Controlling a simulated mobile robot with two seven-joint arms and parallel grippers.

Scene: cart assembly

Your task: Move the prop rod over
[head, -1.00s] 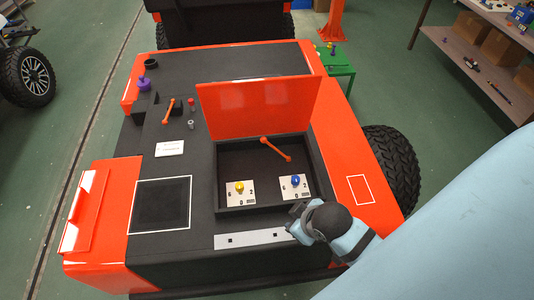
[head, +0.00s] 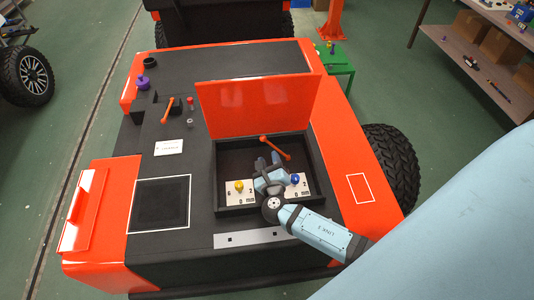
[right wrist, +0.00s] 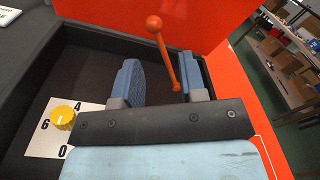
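The orange prop rod (head: 275,147), with a ball at its end, leans inside the open dark compartment (head: 230,211), in front of the raised orange lid (head: 255,108). In the right wrist view the rod (right wrist: 165,55) stands tilted beyond and between my two blue finger pads. My right gripper (head: 268,162) reaches into the compartment just below the rod in the head view. Its fingers (right wrist: 158,75) are open, with a clear gap around the rod. Whether a pad touches the rod's lower end cannot be told. My left gripper is not in view.
A yellow knob (head: 239,186) and a blue knob (head: 295,179) sit on white dial plates in the compartment, close to my right gripper. Another orange lever (head: 167,110) stands on the deck at left. The compartment walls surround the gripper.

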